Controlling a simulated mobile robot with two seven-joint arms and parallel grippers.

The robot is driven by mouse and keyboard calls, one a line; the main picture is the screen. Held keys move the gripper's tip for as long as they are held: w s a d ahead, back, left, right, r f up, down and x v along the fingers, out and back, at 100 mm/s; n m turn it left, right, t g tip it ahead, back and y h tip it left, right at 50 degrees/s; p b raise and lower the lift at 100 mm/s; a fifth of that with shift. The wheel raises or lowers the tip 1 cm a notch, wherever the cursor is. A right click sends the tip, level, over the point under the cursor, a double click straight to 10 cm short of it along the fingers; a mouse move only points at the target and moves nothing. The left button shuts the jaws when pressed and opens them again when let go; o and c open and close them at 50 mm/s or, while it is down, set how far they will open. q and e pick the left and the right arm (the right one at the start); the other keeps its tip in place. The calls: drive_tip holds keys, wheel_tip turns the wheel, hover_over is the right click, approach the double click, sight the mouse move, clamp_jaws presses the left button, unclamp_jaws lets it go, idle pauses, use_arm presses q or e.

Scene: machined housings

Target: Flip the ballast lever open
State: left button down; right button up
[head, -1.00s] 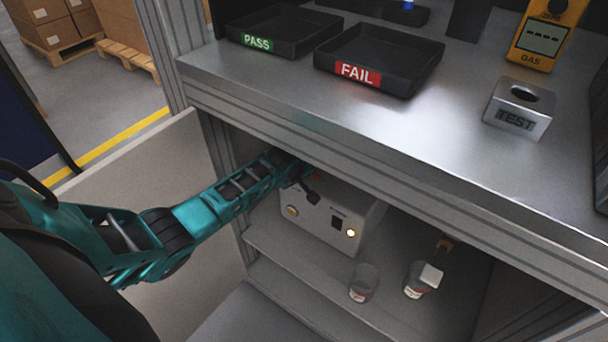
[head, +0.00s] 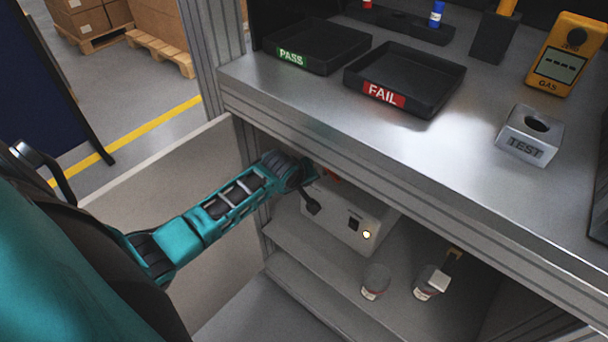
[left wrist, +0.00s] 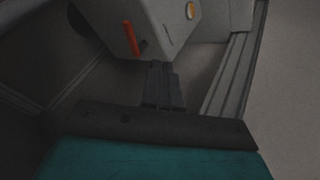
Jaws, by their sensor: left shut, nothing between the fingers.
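The pale grey box (head: 338,222) stands on the shelf under the bench, with a dark switch (head: 353,224) and a lit lamp (head: 366,234) on its front. A red lever (left wrist: 131,38) lies along one face of the box in the left wrist view, and a bit of red shows above the box in the head view (head: 332,178). My left gripper (head: 313,206) is at the box's left end. In the left wrist view its shut, empty fingers (left wrist: 158,68) point at the box's edge, just beside the lever; contact cannot be told. My right gripper is out of view.
The bench edge (head: 400,180) overhangs the box closely. An open door panel (head: 165,175) is left of my arm. PASS (head: 315,48) and FAIL (head: 405,82) trays sit on the bench.

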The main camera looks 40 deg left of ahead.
use_arm(q)
drive_tip(key=shift+s+r, duration=0.3)
drive_tip(key=shift+r, duration=0.05)
drive_tip(key=shift+d, duration=0.1)
drive_tip(key=s+d+m+t+h, duration=0.3)
drive_tip(key=s+d+m, duration=1)
drive_tip(key=s, duration=0.6)
drive_tip(key=shift+d, duration=1.15)
